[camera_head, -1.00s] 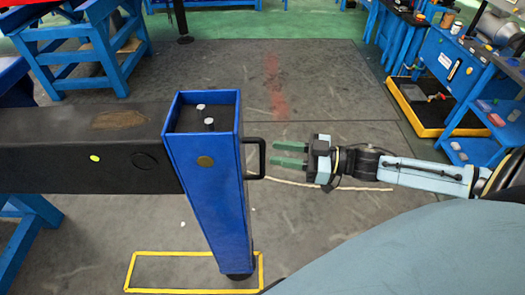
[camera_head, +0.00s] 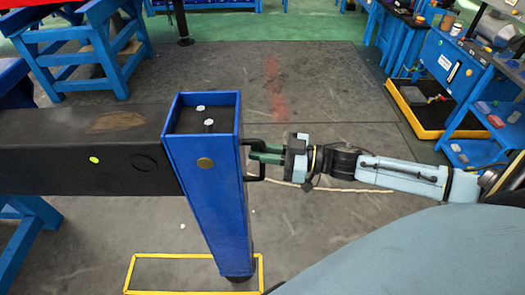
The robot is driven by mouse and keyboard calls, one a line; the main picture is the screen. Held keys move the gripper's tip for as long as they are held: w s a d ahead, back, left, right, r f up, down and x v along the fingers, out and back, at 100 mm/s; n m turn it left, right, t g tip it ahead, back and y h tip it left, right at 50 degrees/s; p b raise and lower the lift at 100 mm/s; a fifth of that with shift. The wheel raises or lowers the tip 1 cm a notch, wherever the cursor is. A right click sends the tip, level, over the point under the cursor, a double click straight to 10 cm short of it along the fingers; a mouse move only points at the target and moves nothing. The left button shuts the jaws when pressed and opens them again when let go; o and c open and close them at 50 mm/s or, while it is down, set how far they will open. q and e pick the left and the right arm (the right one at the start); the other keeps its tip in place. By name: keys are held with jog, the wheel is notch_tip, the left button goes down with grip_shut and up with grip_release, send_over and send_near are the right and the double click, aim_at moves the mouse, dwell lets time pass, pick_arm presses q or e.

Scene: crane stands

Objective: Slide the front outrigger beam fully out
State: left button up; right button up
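The front outrigger beam (camera_head: 80,158) is a dark horizontal beam coming in from the left, with a yellow-green dot on its side. Its right end meets a blue upright leg (camera_head: 218,210) with an open top. A black D-shaped handle (camera_head: 257,178) is fixed to the leg's right side. My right gripper (camera_head: 264,152) comes in from the right, level with the handle. Its green fingers are close together on the handle's upright bar and hide its upper part. My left gripper is not in view.
A yellow outline (camera_head: 128,276) is marked on the grey floor around the leg's foot. A blue trestle (camera_head: 80,55) stands at the back left. A blue shelf rack (camera_head: 440,60) and a yellow-edged tray (camera_head: 432,130) are at the right. Floor behind the leg is open.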

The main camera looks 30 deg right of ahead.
grip_shut()
jog(key=shift+s+d+r+p, duration=0.1)
jog(key=shift+d+p, duration=0.1)
jog(key=shift+p, duration=0.45)
jog(key=shift+d, duration=0.15)
jog(key=shift+s, duration=0.1)
jog(key=shift+o, duration=1.2)
grip_release()
jog(key=o, duration=0.4)
jog(key=shift+s+d, duration=0.2)
jog(key=shift+d, duration=0.05)
jog(key=shift+w+a, duration=0.1)
jog(key=shift+a, duration=0.05)
